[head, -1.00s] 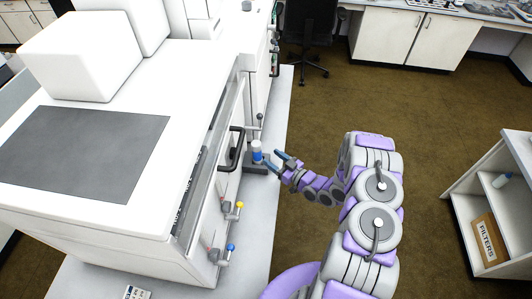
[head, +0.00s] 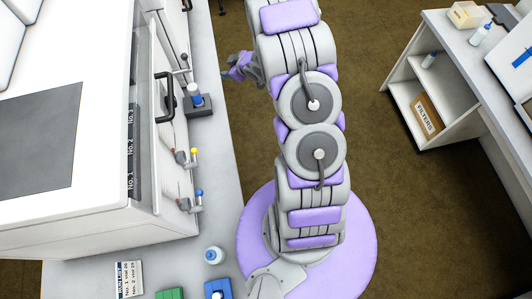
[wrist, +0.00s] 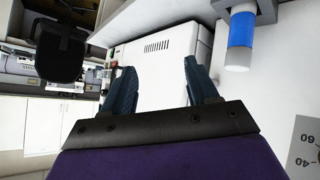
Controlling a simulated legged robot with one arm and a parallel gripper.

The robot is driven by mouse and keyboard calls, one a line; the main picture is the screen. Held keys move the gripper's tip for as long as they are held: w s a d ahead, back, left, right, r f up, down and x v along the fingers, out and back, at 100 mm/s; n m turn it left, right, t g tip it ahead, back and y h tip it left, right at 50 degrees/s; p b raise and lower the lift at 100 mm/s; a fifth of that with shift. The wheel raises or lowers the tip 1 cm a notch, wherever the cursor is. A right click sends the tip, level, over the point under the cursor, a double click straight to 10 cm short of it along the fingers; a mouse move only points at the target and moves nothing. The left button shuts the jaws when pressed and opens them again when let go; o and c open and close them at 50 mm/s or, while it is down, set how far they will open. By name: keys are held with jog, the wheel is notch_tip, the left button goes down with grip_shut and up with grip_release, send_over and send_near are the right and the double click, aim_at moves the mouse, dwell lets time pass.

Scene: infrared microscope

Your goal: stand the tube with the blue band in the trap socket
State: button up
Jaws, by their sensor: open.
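The tube with the blue band (head: 195,98) stands upright in a dark grey block, the trap socket (head: 203,108), on the bench beside the white instrument. In the wrist view the blue-banded tube (wrist: 241,32) shows at the upper right, with its far end at a grey holder (wrist: 267,9). My gripper (head: 227,75) is beyond the tube and to its right, apart from it. In the wrist view my gripper (wrist: 159,68) has its two dark blue fingers spread, with nothing between them. How deep the tube sits is hidden.
The white instrument (head: 100,195) has a black handle (head: 165,97) and yellow- and blue-tipped valves close to the tube. A small bottle (head: 213,255), a run list card (head: 128,279), and green and blue blocks (head: 218,289) are on the near bench. Open floor lies right of the bench.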

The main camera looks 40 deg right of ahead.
jog(key=s+r+m+g+h, duration=0.4)
jog(key=s+r+g+h, duration=0.1)
jog(key=s+r, duration=0.95)
jog(key=s+a+r+m+g+y, duration=0.1)
jog(key=s+a, duration=0.4)
jog(key=s, duration=0.5)
jog(key=s+a+r+m+g+y, duration=0.1)
jog(key=s+a+r+g, duration=0.2)
jog(key=s, duration=0.7)
jog(key=s+a+r+g+y, duration=0.1)
jog(key=s+a+r+g, duration=0.1)
jog(key=s+a+r, duration=0.4)
jog(key=s+a, duration=0.2)
jog(key=s, duration=0.3)
jog(key=shift+r+m+g, duration=0.3)
jog(key=shift+m+g, duration=0.1)
jog(key=shift+s+d, duration=0.1)
jog(key=shift+s, duration=0.05)
